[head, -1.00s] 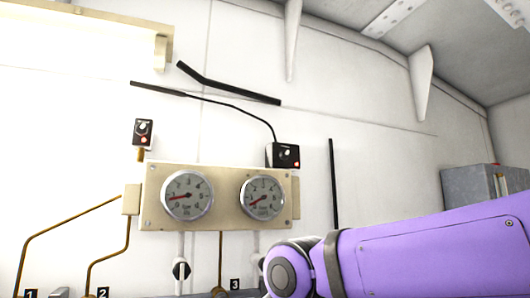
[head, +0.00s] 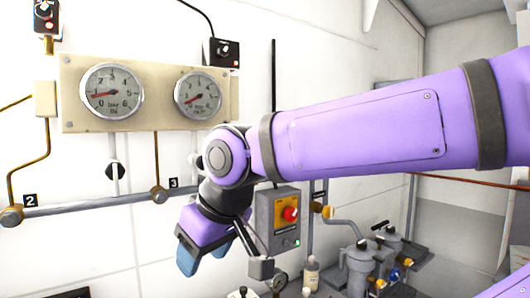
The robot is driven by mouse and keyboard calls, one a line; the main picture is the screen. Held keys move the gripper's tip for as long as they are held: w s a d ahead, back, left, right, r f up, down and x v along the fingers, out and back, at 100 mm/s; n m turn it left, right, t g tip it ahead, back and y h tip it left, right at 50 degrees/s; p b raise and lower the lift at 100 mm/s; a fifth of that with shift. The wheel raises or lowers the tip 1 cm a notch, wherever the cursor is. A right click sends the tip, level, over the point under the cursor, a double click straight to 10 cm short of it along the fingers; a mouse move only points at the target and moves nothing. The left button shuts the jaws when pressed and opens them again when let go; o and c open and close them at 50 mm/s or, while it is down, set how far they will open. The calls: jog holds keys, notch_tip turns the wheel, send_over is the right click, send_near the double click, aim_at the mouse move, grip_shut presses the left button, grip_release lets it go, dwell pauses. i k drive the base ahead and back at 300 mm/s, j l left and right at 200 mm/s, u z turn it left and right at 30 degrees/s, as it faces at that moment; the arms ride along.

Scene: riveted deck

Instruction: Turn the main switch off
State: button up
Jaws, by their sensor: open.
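A grey switch box (head: 278,222) is on the white wall, right of my gripper in the head view. It has a red rotary knob (head: 290,214) on a yellow plate, and a small green light below. This looks like the main switch; the exact angle of its knob is too small to tell. My gripper (head: 206,256) has blue fingertips, hangs left of the box and points down. It is open, with nothing seen between the fingers, and appears apart from the box.
A beige panel with two gauges (head: 112,92) is above left. Small black control boxes (head: 222,52) are on the wall. A pipe with valves (head: 90,207) runs left. Grey canisters (head: 358,265), a small bottle (head: 311,272) and a dial gauge (head: 278,282) stand low right.

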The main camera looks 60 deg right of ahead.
aim_at(290, 214)
jog(key=z, duration=1.45)
